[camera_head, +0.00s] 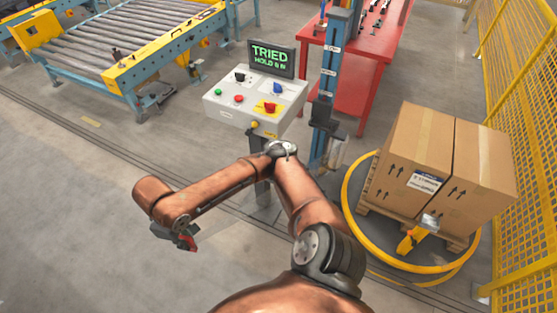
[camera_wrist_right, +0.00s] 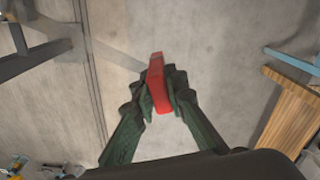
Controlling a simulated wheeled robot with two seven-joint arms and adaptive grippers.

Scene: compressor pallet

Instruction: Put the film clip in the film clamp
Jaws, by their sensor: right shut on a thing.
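My right gripper (camera_head: 172,234) hangs over bare floor left of the control box in the head view. It is shut on a small red piece, which I take to be the film clip (camera_head: 187,242). In the right wrist view the red clip (camera_wrist_right: 157,80) stands out lengthwise between the dark fingers of the right gripper (camera_wrist_right: 158,92). A yellow bracket (camera_head: 410,239) with a grey top, possibly the film clamp, is at the front of the loaded pallet, well apart from the gripper. My left gripper is not in view.
A control box (camera_head: 255,100) with buttons and a lit screen (camera_head: 271,58) stands ahead. A blue post (camera_head: 330,90) is beside it. Cartons (camera_head: 435,160) sit on a pallet inside a yellow ring (camera_head: 348,205). Yellow fencing (camera_head: 520,80) closes the right. Floor at left is clear.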

